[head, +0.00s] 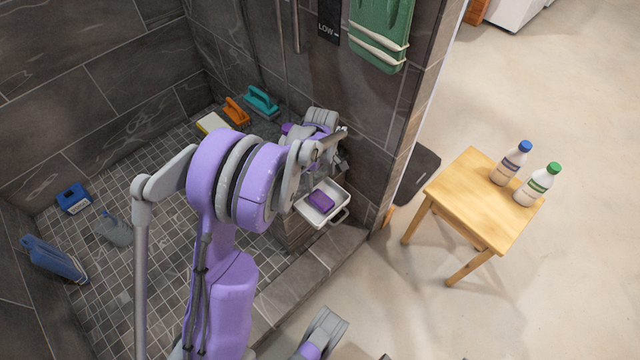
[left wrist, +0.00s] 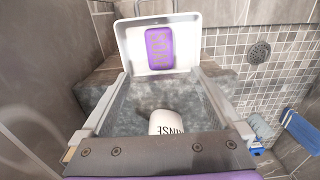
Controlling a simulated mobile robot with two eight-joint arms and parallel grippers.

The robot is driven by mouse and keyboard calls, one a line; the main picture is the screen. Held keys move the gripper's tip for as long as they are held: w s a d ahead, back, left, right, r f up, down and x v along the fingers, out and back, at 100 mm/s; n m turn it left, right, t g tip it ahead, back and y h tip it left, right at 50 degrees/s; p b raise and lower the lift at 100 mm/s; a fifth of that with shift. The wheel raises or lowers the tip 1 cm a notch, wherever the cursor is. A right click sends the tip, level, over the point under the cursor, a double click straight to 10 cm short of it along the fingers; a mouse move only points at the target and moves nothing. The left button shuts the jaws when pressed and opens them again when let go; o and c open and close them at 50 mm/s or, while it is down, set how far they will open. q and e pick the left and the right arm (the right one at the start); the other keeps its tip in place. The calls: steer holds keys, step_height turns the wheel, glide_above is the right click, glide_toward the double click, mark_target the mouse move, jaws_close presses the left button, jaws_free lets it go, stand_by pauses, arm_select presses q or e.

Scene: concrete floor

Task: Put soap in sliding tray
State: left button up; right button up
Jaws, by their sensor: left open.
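The purple soap bar (head: 320,201) lies in the white sliding tray (head: 340,212), which sticks out from the low stone ledge with its handle toward the front right. In the left wrist view, the soap (left wrist: 159,48) lies flat on the floor of the tray (left wrist: 128,50), its lettering visible. My left gripper (left wrist: 160,78) is open, its two fingers spread wide below the soap in that view. Nothing is gripped. In the head view, my own arm partly hides the gripper and the ledge.
A white bottle marked RINSE (left wrist: 168,122) is by the ledge between my finger lines. A wooden stool (head: 470,200) with two bottles stands right.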

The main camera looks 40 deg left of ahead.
arm_select(q)
steer(key=s+d+r+m+t, duration=0.2)
steer(key=s+d+r+m, duration=0.6)
steer(key=d+r, duration=0.3)
steer(key=s+d+m+t, duration=0.2)
steer(key=s+d+m, duration=0.6)
steer(key=s, duration=0.4)
steer(key=shift+s+m, duration=0.3)
steer(key=shift+m, duration=0.2)
